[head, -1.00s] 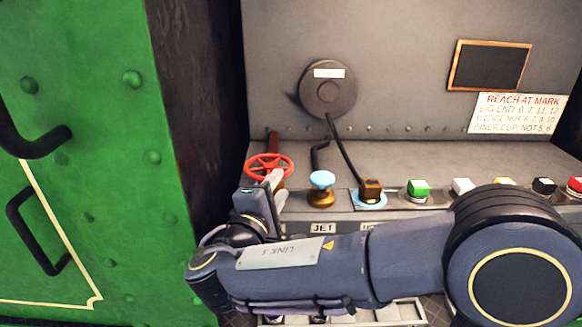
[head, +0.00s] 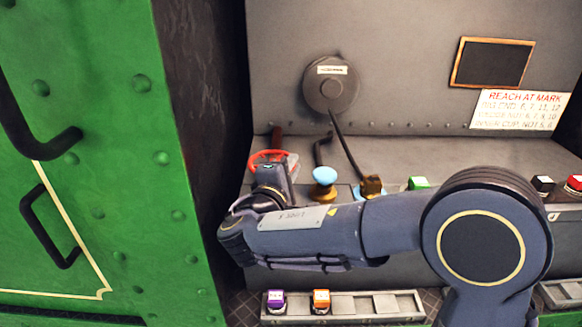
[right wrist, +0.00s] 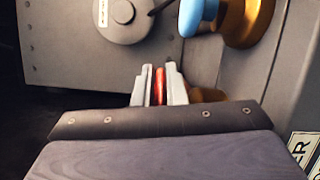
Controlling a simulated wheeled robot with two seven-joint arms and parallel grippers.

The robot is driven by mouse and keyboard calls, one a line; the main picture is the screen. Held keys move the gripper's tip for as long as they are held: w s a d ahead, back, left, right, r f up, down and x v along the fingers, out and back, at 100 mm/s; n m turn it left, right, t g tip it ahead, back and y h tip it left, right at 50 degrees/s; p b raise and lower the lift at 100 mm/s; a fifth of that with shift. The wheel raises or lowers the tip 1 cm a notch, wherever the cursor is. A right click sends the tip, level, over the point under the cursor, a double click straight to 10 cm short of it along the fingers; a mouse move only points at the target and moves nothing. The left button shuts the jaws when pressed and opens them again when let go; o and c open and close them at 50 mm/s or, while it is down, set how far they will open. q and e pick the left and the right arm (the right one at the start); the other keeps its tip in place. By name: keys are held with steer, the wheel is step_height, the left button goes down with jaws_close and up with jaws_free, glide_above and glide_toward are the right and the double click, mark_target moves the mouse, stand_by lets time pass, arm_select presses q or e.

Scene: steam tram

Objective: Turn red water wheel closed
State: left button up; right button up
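The red water wheel (head: 266,156) is a spoked handwheel at the left end of the control ledge, partly hidden behind my right gripper (head: 277,165). In the right wrist view, a strip of the red rim (right wrist: 160,87) stands between the two pale fingers of my right gripper (right wrist: 160,90), with almost no gap on either side. The fingers look closed around the rim. The rest of the wheel is hidden in that view. My left gripper is not in view.
A blue-topped brass knob (head: 325,177) and a brass fitting (head: 371,186) stand right of the wheel. A green cabinet (head: 110,200) with black handles is at left. A low tray (head: 370,304) holds purple and orange buttons.

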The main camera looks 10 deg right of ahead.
steer(key=shift+s+a+f+m+h+b, duration=0.1)
steer(key=shift+f+m+h+b, duration=0.25)
steer(key=shift+b, duration=0.55)
jaws_close()
steer(key=shift+r+g+h, duration=0.15)
steer(key=shift+g+h, duration=0.1)
steer(key=shift+g, duration=0.05)
steer(key=shift+r, duration=0.1)
steer(key=o, duration=0.7)
jaws_free()
steer(key=shift+c, duration=0.2)
steer(key=shift+s, duration=0.1)
steer(key=b+v, duration=0.2)
steer(key=v, duration=0.5)
steer(key=shift+s+a, duration=0.25)
steer(key=shift+s, duration=0.1)
